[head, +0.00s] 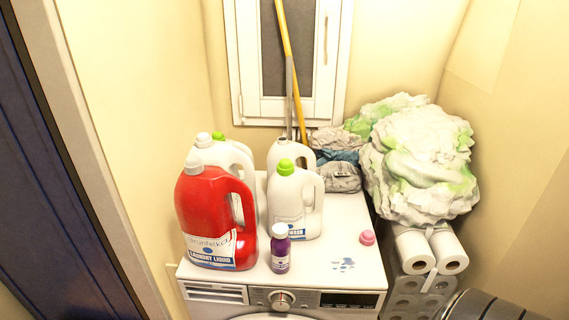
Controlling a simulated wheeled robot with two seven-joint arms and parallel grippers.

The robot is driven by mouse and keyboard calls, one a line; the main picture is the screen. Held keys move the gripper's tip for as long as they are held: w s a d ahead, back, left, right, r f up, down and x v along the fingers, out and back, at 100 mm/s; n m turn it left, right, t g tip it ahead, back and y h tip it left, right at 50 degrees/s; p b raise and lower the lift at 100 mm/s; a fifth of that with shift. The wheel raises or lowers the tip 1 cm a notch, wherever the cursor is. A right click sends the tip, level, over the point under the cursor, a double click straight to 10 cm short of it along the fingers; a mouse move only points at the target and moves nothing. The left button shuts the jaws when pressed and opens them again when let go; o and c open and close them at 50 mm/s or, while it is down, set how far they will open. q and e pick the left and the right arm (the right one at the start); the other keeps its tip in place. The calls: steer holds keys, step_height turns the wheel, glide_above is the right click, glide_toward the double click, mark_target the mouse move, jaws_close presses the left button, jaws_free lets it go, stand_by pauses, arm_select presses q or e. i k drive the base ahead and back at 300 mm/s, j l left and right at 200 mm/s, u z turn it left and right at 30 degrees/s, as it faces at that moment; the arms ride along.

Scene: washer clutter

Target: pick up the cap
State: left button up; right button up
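A small pink cap (367,238) lies on the right part of the white washing machine's top (345,215), apart from the bottles. It is fully visible, with clear space around it. Neither of my grippers shows in the head view.
A red laundry liquid jug (207,205), a white green-capped jug (291,205) and a small purple bottle (280,252) stand to the left, with more white jugs behind. A blue mark (343,264) lies near the front. Wrapped paper rolls (414,252) and a cloth heap (418,165) are at right.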

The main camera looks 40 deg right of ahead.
mark_target(367, 237)
steer(key=z, duration=1.25)
